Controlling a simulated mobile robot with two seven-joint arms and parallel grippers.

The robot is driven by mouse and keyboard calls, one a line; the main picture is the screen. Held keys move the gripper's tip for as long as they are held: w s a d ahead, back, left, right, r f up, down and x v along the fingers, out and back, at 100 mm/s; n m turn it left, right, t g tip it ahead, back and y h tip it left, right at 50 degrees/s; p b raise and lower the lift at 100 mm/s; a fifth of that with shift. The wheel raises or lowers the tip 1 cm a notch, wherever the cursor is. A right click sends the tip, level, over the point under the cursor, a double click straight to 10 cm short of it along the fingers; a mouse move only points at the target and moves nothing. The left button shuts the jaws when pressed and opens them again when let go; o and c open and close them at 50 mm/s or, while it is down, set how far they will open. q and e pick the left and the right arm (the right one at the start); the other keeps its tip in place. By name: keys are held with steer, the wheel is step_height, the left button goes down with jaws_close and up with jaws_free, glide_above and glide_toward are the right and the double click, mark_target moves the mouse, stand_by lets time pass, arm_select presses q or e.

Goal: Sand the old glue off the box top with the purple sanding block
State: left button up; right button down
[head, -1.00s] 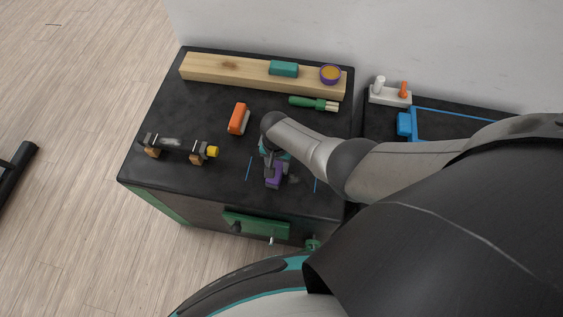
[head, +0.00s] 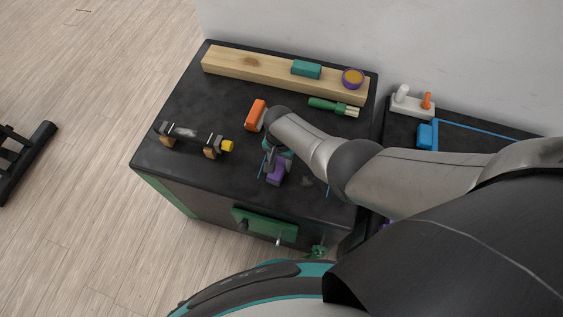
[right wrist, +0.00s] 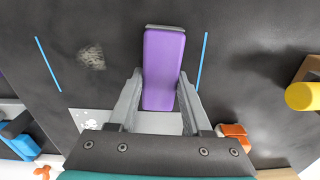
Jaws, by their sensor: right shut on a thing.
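My right gripper (head: 274,161) is shut on the purple sanding block (head: 277,175) over the dark box top (head: 222,112). In the right wrist view the block (right wrist: 163,68) sits between the two fingers (right wrist: 160,100), long side pointing away from the palm. A rough grey glue patch (right wrist: 91,57) lies on the box top, left of the block in that view and apart from it. In the head view the patch (head: 307,182) is just right of the block. Thin blue lines (right wrist: 202,60) flank the area. I cannot tell whether the block touches the surface. My left gripper is out of view.
A wooden beam (head: 285,78) runs along the back with a teal block (head: 306,69) and a purple-rimmed round tub (head: 353,78). A green-handled brush (head: 333,107), an orange tool (head: 256,115) and a clamp with a yellow knob (head: 227,146) lie nearer. A light grey sheet (right wrist: 155,122) shows behind the fingers.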

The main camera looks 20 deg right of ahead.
mark_target(312, 177)
steer(key=shift+s+f, duration=0.1)
steer(key=shift+s, duration=0.2)
steer(key=shift+s+d+r+p, duration=0.15)
steer(key=shift+s+d+p, duration=0.2)
steer(key=shift+d+p, duration=0.25)
steer(key=shift+s+d+r+p, duration=0.1)
steer(key=shift+s+d+p, duration=0.25)
steer(key=shift+d+p, duration=0.25)
steer(key=shift+s+d+f+p, duration=0.1)
steer(key=shift+s+d+p, duration=0.2)
steer(key=shift+s+d, duration=0.25)
steer(key=shift+s+d+f+p, duration=0.1)
steer(key=shift+s+d+p, duration=0.2)
steer(key=shift+d, duration=0.45)
steer(key=shift+s+d+r+p, duration=0.1)
steer(key=shift+s+d+p, duration=0.65)
steer(key=shift+d, duration=0.35)
steer(key=shift+s+d, duration=0.4)
steer(key=shift+d, duration=0.2)
steer(key=shift+p, duration=0.3)
steer(key=shift+w, duration=0.1)
